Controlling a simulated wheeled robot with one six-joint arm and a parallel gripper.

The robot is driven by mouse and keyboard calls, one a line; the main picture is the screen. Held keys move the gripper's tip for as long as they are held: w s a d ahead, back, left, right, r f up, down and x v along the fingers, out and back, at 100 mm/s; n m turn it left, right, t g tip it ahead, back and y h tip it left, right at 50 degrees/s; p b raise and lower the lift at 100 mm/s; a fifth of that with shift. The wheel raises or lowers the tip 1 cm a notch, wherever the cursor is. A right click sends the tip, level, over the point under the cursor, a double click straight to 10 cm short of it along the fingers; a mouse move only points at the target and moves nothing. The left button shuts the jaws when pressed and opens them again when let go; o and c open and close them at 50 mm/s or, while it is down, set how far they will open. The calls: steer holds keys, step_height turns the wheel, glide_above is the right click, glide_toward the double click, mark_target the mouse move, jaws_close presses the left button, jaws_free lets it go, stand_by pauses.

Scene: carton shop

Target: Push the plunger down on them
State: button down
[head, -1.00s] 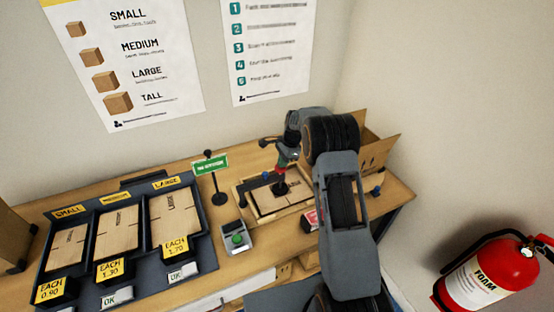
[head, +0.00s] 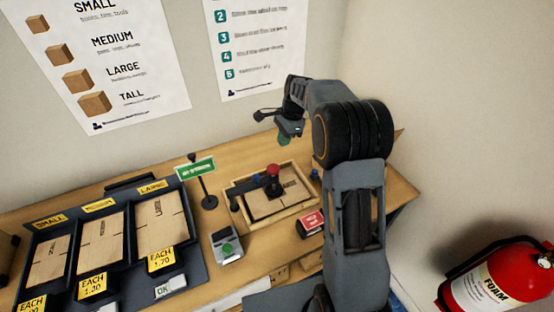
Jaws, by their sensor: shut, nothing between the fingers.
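The plunger (head: 273,177) has a red knob on a dark stem and stands upright over the flat cartons (head: 285,200). The cartons lie in a shallow wooden frame (head: 244,222) on the bench; the top one is marked LARGE. My gripper (head: 284,138) is above and behind the plunger, near the wall, and is apart from it. It is shut and holds nothing; its fingertips are small and partly hidden by its own body.
A tray (head: 191,266) with small, medium and large cartons stands at the left. A green sign (head: 195,168), a device with a green button (head: 227,246) and a red-topped box (head: 311,223) stand around the frame. A fire extinguisher (head: 498,272) is at the right.

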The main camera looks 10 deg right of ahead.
steer(key=s+a+r+n+t+h, duration=0.1)
steer(key=s+r+n+t, duration=0.1)
steer(key=s+n, duration=0.6)
steer(key=s+a+r+n+t+h, duration=0.1)
steer(key=s+n, duration=0.6)
steer(key=s, duration=1)
step_height(320, 180, up, 3)
steer(key=shift+s+a+f+n+t+h, duration=0.1)
steer(key=shift+s+a+n+t+h, duration=0.25)
steer(key=shift+a+t, duration=0.4)
